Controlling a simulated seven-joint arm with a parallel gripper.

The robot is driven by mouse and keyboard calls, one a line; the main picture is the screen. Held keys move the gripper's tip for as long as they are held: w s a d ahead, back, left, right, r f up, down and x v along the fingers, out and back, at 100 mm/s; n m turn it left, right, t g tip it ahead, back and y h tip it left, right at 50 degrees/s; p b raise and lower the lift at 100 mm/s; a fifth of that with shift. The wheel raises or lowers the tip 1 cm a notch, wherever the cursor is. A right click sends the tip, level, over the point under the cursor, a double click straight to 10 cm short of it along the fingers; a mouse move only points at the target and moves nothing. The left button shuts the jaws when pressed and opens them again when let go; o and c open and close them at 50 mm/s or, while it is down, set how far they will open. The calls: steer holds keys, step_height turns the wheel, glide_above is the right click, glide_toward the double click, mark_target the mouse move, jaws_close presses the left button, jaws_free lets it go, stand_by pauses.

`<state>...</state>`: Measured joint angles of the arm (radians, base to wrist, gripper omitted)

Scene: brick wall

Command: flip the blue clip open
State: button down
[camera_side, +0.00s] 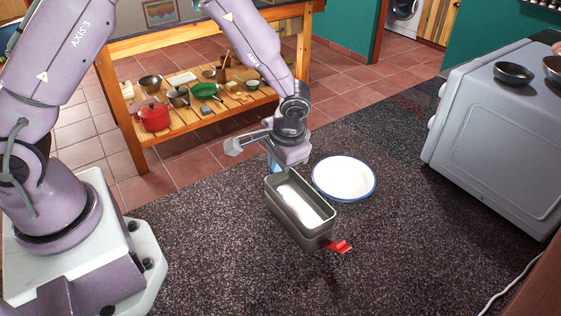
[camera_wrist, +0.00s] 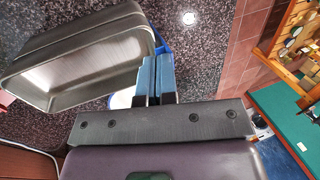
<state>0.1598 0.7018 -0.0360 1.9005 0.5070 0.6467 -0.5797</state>
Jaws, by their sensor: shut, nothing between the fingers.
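My gripper (camera_side: 274,168) is just beyond the tin's far end, pointing down. In the wrist view its two blue fingers (camera_wrist: 157,62) are together and empty, close beside the tin's end.
A white plate (camera_side: 344,178) with a blue rim lies right of the tin, close to it. A light grey stove (camera_side: 480,130) with bowls stands at the right. A wooden shelf (camera_side: 190,105) with pots is behind. The worktop in front is clear.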

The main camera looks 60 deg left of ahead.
steer(key=a+f+h, duration=0.1)
steer(key=a+h, duration=0.5)
steer(key=h, duration=0.2)
steer(key=shift+a+f, duration=0.25)
steer(key=shift+w+d, duration=0.1)
steer(key=shift+d+f, duration=0.2)
steer(key=shift+d, duration=0.5)
